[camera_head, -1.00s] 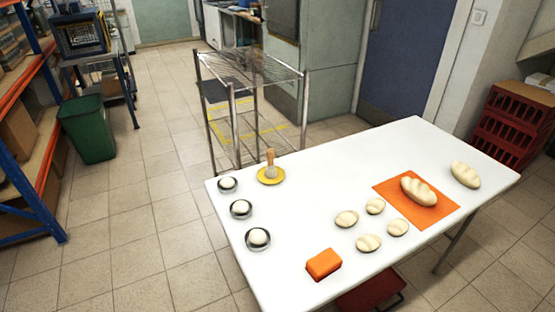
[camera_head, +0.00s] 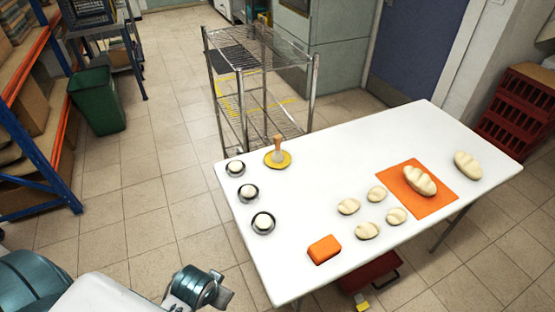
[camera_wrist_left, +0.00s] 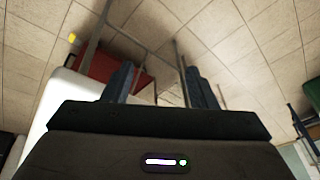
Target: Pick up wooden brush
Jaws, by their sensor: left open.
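The wooden brush (camera_head: 278,145) stands upright, handle up, on a round yellow dish (camera_head: 287,163) at the far left corner of the white table (camera_head: 330,180). My left arm comes in at the bottom left of the head view, over the floor short of the table and well apart from the brush. In the left wrist view my left gripper (camera_wrist_left: 157,84) is open, with nothing between its fingers. That view shows floor and the table's edge, not the brush. My right gripper is not in view.
Several dark dishes with dough balls (camera_head: 264,222) line the table's left edge. An orange block (camera_head: 324,249), several dough pieces (camera_head: 367,231) and an orange mat (camera_head: 436,205) with a loaf lie to the right. A wire rack (camera_head: 262,60) stands behind the brush. A red crate (camera_head: 368,271) is below the table.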

